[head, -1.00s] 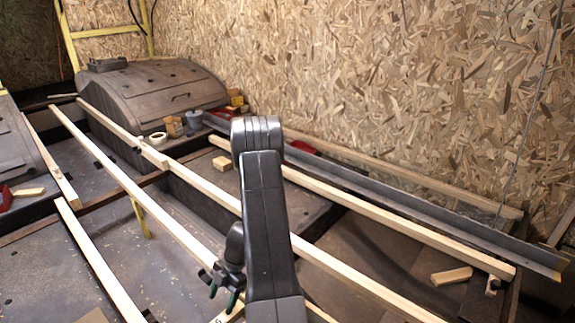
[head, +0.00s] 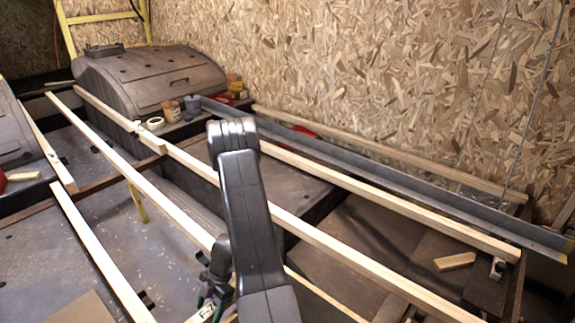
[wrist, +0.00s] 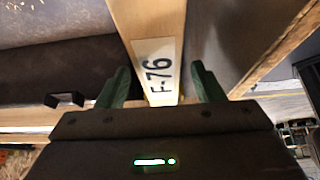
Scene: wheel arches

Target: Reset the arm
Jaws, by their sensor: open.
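My arm (head: 245,220) rises in the lower middle of the head view. My gripper (wrist: 162,80) has its two green fingers spread apart in the wrist view. A pale wooden beam with a white label (wrist: 160,75) reading F-76 lies in line with the gap between the fingers, and I see no finger closed on it. I cannot tell how far the beam is from the fingertips. In the head view the label (head: 207,311) shows partly beside the gripper, which is largely hidden behind the arm.
Long pale beams (head: 130,170) cross the floor frame. A grey metal rail (head: 400,175) runs along the chipboard wall (head: 380,70). A short wood block (head: 455,261) lies right.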

